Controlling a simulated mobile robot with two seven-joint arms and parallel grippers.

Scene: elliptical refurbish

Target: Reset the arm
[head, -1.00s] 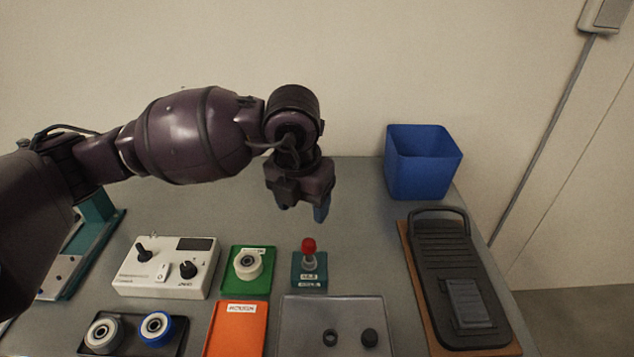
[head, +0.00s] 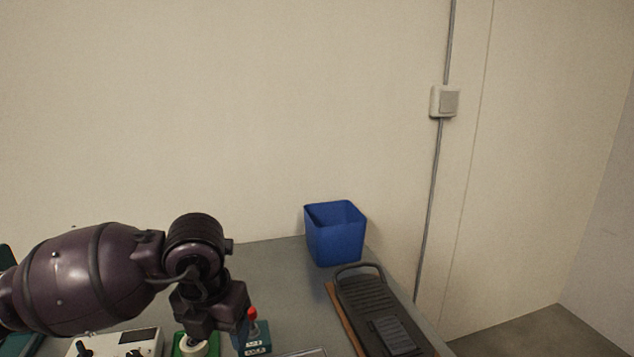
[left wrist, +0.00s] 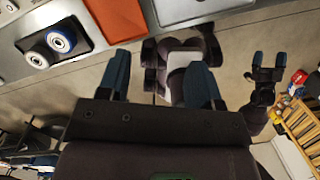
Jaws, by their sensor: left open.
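My left arm comes in from the left in the head view, with the left gripper (head: 222,325) low over the table, beside the red-knobbed teal block. In the left wrist view the two blue fingers of the left gripper (left wrist: 160,82) stand wide apart with nothing between them. Beyond them are the floor and parts of my own body. My right gripper (left wrist: 268,62) shows small at the right of the left wrist view, with its blue fingertips apart and nothing visible between them. It is not in the head view.
A blue bin (head: 336,240) stands at the table's back right. A black ridged tray (head: 375,310) on a brown board lies in front of it. A white control box (head: 118,342), green tray (head: 190,348) and teal block (head: 254,345) line the lower edge. Grey table behind is clear.

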